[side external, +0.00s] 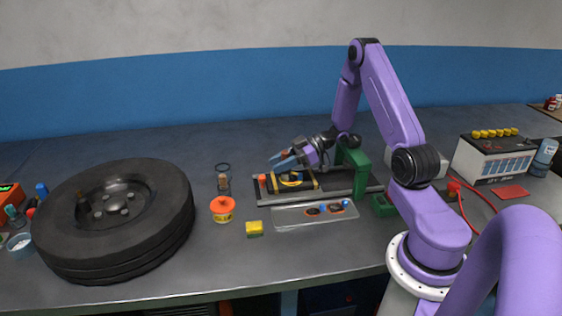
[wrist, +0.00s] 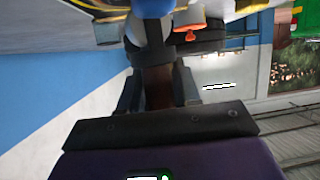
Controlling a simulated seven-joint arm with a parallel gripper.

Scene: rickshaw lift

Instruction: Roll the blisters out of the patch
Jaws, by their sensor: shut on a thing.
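My gripper (side external: 285,161) is at the middle of the bench, low over a dark work strip (side external: 332,184) with yellow edges, its fingers pointing left and down. In the wrist view my gripper (wrist: 158,75) is shut on a brown-handled tool (wrist: 157,90), which looks like a hand roller. A rounded blue part (wrist: 152,8) shows beyond the fingers. The tool's working end is too small and hidden to make out, so I cannot tell whether it touches the strip. The patch and any blisters cannot be made out.
A green upright (side external: 359,172) stands right of my gripper. A clear tray (side external: 285,217) with small parts lies in front. An orange-lidded tub (side external: 222,209) and a yellow block (side external: 254,228) sit nearer the left. A large tire (side external: 65,225) fills the left. A battery (side external: 492,158) stands right.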

